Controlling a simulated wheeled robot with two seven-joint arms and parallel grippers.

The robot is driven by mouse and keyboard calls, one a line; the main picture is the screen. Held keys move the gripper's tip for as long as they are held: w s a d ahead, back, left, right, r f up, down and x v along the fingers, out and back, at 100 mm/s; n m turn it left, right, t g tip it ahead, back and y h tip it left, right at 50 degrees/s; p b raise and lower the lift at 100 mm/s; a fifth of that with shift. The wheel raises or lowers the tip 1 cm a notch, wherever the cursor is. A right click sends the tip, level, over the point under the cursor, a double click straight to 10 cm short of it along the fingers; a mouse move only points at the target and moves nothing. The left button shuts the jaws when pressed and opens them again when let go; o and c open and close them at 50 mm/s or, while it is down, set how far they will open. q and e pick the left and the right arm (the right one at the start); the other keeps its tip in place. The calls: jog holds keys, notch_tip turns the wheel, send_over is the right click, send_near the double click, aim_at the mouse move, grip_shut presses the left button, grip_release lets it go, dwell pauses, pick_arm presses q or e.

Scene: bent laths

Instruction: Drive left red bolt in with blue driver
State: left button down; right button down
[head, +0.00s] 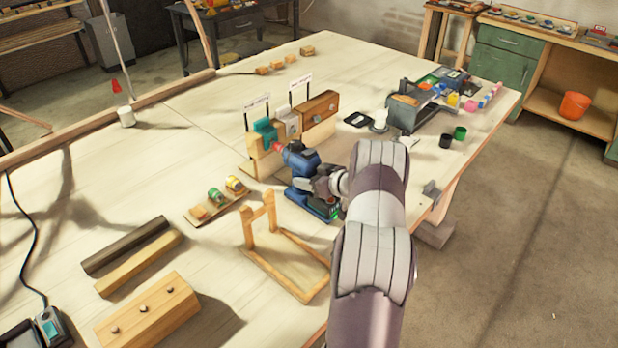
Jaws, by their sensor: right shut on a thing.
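The blue driver (302,158) is upright in my right gripper (316,184), which is shut on its handle. Its dark battery base hangs just above or at the table; I cannot tell which. Its nose points left at the red bolt (278,147), at the left end of the wooden work block (258,160). The nose and bolt look touching or nearly so. How deep the bolt sits is too small to tell. My left gripper is out of view.
A wooden frame stand (272,255) is just in front of the driver. A small tray (218,204) with tape rolls lies left of it. Wooden bars (140,262) and a drilled block (150,312) lie front left. A grey machine (408,108) and cups stand right.

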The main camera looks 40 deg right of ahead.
jog(key=shift+w+r, duration=0.2)
jog(key=shift+w, duration=0.3)
dwell(0.8)
jog(key=shift+w+p, duration=0.35)
jog(key=shift+w, duration=0.2)
dwell(3.8)
jog(key=shift+r, duration=0.1)
dwell(0.3)
jog(key=shift+s+d+p, duration=0.1)
jog(key=shift+s+p, duration=0.5)
jog(key=shift+s, duration=1)
